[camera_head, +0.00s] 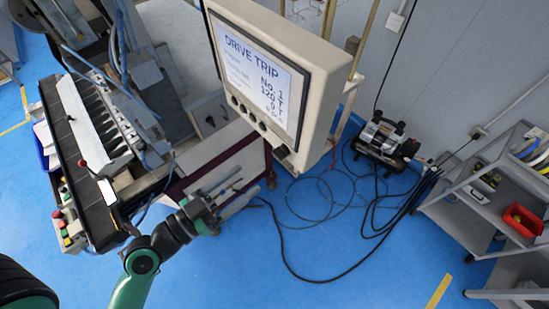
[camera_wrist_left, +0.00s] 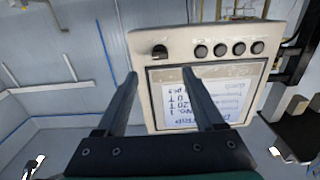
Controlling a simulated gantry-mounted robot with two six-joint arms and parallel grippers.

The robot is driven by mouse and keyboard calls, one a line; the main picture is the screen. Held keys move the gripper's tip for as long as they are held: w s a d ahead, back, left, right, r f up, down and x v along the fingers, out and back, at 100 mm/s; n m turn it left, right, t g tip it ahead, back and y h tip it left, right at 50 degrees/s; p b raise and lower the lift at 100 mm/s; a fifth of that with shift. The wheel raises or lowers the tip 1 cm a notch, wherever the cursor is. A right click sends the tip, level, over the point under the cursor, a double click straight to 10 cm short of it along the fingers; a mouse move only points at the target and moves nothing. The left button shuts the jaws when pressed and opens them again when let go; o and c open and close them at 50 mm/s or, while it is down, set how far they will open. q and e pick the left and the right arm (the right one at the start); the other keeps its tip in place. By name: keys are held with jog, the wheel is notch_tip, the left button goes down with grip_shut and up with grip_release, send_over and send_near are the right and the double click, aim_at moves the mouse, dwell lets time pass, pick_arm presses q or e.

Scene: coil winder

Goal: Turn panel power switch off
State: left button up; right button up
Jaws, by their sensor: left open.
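The control panel (camera_head: 300,55) is a beige box whose screen (camera_head: 262,80) reads "DRIVE TRIP". In the left wrist view the panel (camera_wrist_left: 143,90) appears upside down. The black power switch (camera_wrist_left: 159,52) sits on its face, apart from a row of round knobs (camera_wrist_left: 220,49). In the head view the switch (camera_head: 281,151) shows small at the panel's lower corner. My left gripper (camera_head: 249,178) is open and empty, below the panel. In the left wrist view the switch lies ahead, in line with the gap between the fingers (camera_wrist_left: 160,75), apparently not touching. My right gripper is not in view.
The winding machine (camera_head: 100,125) stands on the left, with coloured buttons (camera_head: 65,228) at its front. A small compressor (camera_head: 385,138) and loose black cables lie on the blue floor to the right. A grey shelf cart (camera_head: 475,190) holds a red bin (camera_head: 522,220).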

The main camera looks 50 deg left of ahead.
aim_at(280, 153)
pick_arm(q)
jog(key=w+p, duration=0.2)
jog(key=w, duration=0.8)
jog(key=shift+r, duration=0.1)
jog(key=shift+c, duration=0.2)
grip_shut()
